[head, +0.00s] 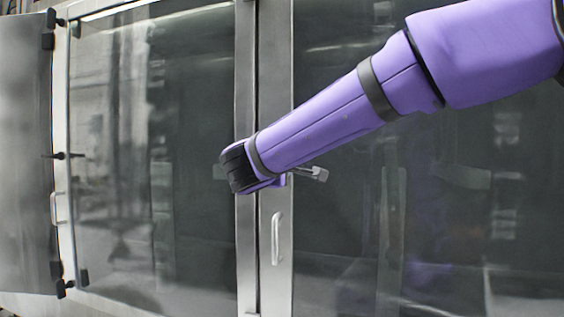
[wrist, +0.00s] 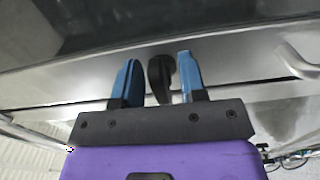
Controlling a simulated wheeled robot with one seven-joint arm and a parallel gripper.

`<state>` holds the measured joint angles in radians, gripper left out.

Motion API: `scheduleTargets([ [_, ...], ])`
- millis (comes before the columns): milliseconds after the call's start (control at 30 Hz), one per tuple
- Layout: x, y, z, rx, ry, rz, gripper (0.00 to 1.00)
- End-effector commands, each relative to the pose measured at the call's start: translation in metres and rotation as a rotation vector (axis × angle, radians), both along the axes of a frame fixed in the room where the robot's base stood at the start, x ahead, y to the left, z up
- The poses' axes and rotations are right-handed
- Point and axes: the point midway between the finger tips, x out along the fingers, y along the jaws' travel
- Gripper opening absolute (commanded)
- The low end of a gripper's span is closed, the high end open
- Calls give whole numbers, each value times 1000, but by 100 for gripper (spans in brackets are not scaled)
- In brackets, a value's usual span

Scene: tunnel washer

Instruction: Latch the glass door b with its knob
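A black knob (wrist: 158,76) stands on the metal door frame in the wrist view, between the two blue fingers of my gripper (wrist: 158,60). The fingers are apart, one on each side of the knob, with a narrow gap on each side. In the head view my gripper (head: 238,168) is at the metal strip between two large glass panels, the middle glass door (head: 150,150) and the right glass panel (head: 430,230). My wrist hides the knob there. The frames do not mark which door is b, and both these panels look flush with the frame.
A white handle (head: 276,238) is on the strip below my gripper; a handle (wrist: 298,58) also shows at the right in the wrist view. A grey lever (head: 318,173) sticks out beside my wrist. A panel (head: 25,150) stands at the far left, near a black knob (head: 64,155).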

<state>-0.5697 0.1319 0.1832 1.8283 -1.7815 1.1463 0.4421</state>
Motion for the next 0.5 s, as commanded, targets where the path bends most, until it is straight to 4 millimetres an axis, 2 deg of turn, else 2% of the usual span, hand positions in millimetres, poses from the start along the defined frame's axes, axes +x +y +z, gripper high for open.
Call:
scheduleTargets([
  [167,-4,2,0,0,0,2,38],
  [267,-14,6,0,0,0,2,38],
  [500,-56,21,1,0,-1,2,38],
])
